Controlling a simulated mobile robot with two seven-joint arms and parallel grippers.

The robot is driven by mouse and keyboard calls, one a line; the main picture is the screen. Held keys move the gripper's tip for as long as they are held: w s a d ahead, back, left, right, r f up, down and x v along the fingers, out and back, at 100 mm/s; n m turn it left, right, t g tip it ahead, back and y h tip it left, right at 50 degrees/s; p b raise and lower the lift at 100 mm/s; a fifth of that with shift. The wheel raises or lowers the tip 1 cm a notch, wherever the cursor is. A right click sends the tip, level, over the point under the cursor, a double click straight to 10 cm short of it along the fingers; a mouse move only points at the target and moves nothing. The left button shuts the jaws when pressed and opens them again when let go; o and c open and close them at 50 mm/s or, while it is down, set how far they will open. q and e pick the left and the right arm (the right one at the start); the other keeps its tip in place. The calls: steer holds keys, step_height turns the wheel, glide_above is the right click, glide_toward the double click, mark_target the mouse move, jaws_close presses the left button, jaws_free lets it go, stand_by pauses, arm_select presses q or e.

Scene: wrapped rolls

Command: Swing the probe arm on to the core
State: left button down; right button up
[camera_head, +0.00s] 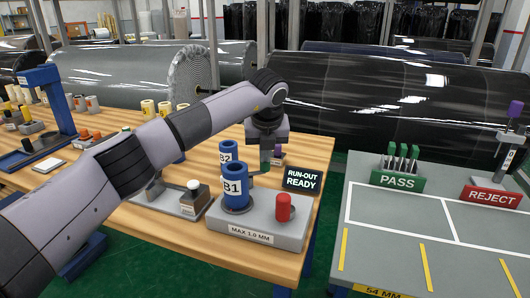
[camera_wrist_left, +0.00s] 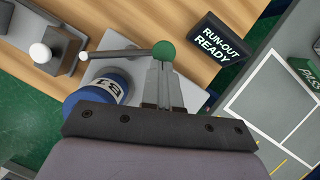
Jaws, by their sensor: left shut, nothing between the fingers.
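The blue core marked B1 (camera_head: 236,188) stands upright on the grey run-out fixture (camera_head: 262,228); it also shows in the wrist view (camera_wrist_left: 112,88). The probe arm (camera_wrist_left: 120,52) is a thin grey rod with a green knob (camera_wrist_left: 163,50) at its end. In the wrist view the rod passes beyond the core, with a visible gap. The green knob shows behind the core in the head view (camera_head: 265,160). My left gripper (camera_wrist_left: 163,68) is shut and empty, its fingertips close at the knob; contact is unclear. My right gripper is not in view.
A sign reading RUN-OUT READY (camera_head: 302,180) stands right of the fixture. A red cylinder (camera_head: 284,207) rises from the fixture's front right. Core B2 (camera_head: 228,151) stands behind B1. PASS (camera_head: 398,181) and REJECT (camera_head: 491,196) holders stand on the grey table.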

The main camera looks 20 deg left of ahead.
arm_select(q)
steer(key=shift+w+n+y, duration=0.3)
steer(key=shift+n, duration=0.5)
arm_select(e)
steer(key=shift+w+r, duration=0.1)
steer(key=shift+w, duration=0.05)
arm_select(q)
steer(key=shift+w+a, duration=0.15)
steer(key=shift+w, duration=0.15)
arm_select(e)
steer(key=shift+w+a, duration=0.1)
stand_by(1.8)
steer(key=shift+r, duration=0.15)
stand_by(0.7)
